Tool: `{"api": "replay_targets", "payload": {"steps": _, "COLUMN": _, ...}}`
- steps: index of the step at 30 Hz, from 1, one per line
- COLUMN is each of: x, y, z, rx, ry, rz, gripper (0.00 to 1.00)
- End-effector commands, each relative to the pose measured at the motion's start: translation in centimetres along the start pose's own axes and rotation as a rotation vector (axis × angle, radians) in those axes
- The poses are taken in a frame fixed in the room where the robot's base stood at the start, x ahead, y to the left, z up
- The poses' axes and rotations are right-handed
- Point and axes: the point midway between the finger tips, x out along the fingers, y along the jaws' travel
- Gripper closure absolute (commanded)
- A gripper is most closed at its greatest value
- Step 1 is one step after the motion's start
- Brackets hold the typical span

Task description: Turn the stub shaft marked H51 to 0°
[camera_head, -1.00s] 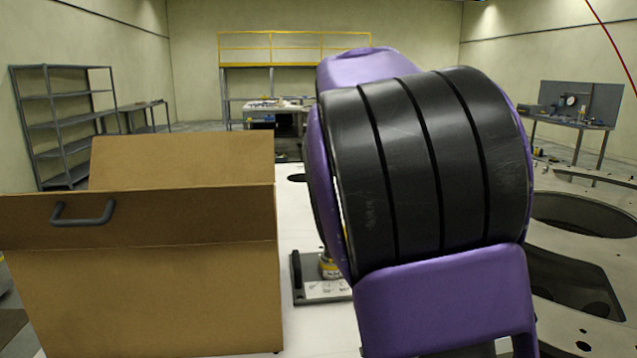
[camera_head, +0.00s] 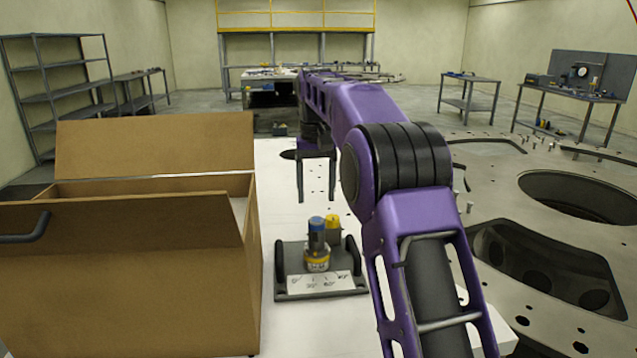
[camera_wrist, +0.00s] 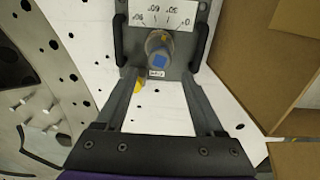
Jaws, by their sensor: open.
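The stub shaft (camera_head: 317,240) stands upright on a dark grey base plate (camera_head: 293,258), with a blue upper part and a yellow ring near its foot. A white scale card (camera_head: 320,281) in front of it reads 0° at left to 90° at right. In the wrist view the shaft (camera_wrist: 160,52) shows a blue square on its end, below the upside-down card (camera_wrist: 163,14). A small label beside it is too small to read. My gripper (camera_head: 316,198) is open and empty, behind and above the shaft. In the wrist view its fingers (camera_wrist: 160,76) lie either side of the shaft's line, apart from it.
A yellow part (camera_head: 333,226) stands behind the shaft. Dark handles (camera_head: 353,262) flank the plate. A tall open cardboard box (camera_head: 130,270) stands close on the left. A large metal plate with wide holes (camera_head: 500,200) lies on the right. White table surface (camera_head: 275,170) is free behind the fixture.

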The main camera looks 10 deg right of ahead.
Motion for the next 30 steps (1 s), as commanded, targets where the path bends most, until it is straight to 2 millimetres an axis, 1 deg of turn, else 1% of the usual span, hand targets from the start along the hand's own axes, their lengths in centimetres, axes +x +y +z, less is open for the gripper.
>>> {"api": "replay_targets", "payload": {"steps": 15, "x": 5.4, "y": 0.0, "z": 0.0, "rx": 0.001, "ry": 0.000, "rz": 0.001, "gripper": 0.30}}
{"api": "replay_targets", "payload": {"steps": 22, "x": 6.8, "y": 0.0, "z": 0.0, "rx": 0.001, "ry": 0.001, "rz": 0.001, "gripper": 0.30}}
{"api": "replay_targets", "payload": {"steps": 30, "x": 7.1, "y": 0.0, "z": 0.0, "rx": 0.001, "ry": 0.001, "rz": 0.001, "gripper": 0.30}}
